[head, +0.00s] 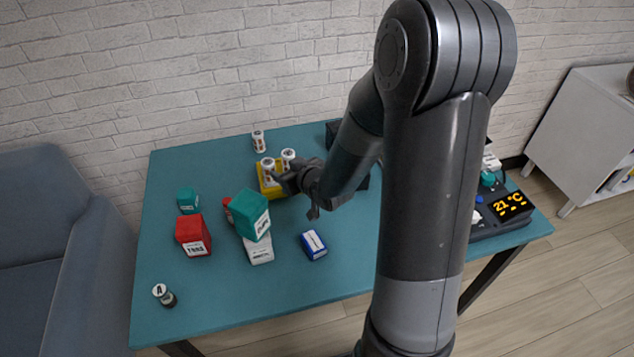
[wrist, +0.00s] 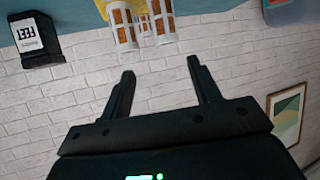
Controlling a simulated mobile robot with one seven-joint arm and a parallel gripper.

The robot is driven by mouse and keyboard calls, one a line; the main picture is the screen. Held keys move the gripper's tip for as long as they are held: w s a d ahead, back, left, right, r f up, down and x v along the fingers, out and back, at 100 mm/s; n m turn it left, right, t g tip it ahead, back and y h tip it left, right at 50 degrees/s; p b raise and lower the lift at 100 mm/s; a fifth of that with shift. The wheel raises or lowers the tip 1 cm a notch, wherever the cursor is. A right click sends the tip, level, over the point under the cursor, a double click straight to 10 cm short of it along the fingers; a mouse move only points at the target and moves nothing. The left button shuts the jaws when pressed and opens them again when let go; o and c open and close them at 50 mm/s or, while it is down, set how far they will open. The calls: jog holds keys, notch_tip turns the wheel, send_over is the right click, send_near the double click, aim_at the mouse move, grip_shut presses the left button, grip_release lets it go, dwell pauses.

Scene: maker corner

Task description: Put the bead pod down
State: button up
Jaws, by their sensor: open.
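Pod-like cylinders with pale caps stand at the back of the table: one (head: 268,168) and another (head: 288,158) at the yellow holder (head: 270,188), and a third (head: 259,141) behind it. I cannot tell which is the bead pod. My gripper (head: 284,180) is beside the holder at its right, partly over it. In the wrist view my gripper (wrist: 160,72) is open, with nothing between its fingers. Two orange-filled cylinders, left (wrist: 123,25) and right (wrist: 163,20), show beyond the fingertips.
A green box (head: 252,212) sits on a pale box (head: 259,250). A red box (head: 193,236), small teal box (head: 187,201), blue box (head: 313,244) and small bottle (head: 164,295) stand around. A display device (head: 512,206) is at right. The front left table (head: 230,300) is clear.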

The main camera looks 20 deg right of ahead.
jog(key=s+d+r+m+g+h, duration=0.1)
jog(key=s+d+r+g+h, duration=0.2)
jog(key=r, duration=0.5)
jog(key=s+r+m+g, duration=0.1)
jog(key=s+r, duration=0.2)
jog(key=s, duration=0.5)
jog(key=s+d+r+m+g+h, duration=0.1)
jog(key=s+r, duration=0.3)
jog(key=s, duration=0.5)
jog(key=s+r+m+g, duration=0.1)
jog(key=s+r, duration=0.3)
jog(key=s, duration=0.4)
jog(key=shift+s+d+m, duration=0.25)
jog(key=shift+d+m, duration=0.05)
jog(key=shift+d, duration=0.05)
